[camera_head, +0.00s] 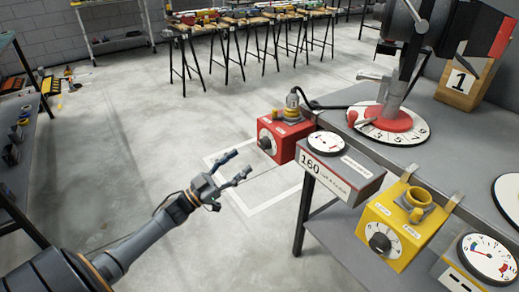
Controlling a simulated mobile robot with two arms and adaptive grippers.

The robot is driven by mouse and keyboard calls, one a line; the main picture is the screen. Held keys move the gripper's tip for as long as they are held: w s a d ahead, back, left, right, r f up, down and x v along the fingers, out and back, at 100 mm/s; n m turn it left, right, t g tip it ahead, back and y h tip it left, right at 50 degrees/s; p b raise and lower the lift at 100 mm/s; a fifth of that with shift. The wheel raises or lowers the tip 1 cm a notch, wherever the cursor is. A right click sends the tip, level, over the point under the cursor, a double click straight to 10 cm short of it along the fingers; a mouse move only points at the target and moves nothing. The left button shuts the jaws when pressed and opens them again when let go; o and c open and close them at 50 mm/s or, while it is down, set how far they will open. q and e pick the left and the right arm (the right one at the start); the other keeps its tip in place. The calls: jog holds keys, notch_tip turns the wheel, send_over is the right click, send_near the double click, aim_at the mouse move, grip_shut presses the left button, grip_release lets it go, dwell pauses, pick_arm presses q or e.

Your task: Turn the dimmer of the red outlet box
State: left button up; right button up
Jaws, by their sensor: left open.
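The red outlet box (284,134) hangs at the left edge of the grey workbench. Its dark round dimmer (266,143) sits on a white dial on the face toward the lower left. A plug with a dark cable sits on top of the box. My left gripper (238,166) is open and empty, with its fingers pointing right. In the picture it is left of and below the dimmer, apart from the box.
A grey gauge box marked 160 (338,168) and a yellow outlet box (398,228) with its own knob line the edge of the workbench (462,139). A red-centred dial (391,124) lies on the bench.

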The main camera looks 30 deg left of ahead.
aim_at(262, 145)
pick_arm(q)
jog(key=x, duration=0.7)
jog(key=shift+w+d, duration=0.1)
jog(key=shift+w, duration=0.2)
jog(key=c, duration=1.2)
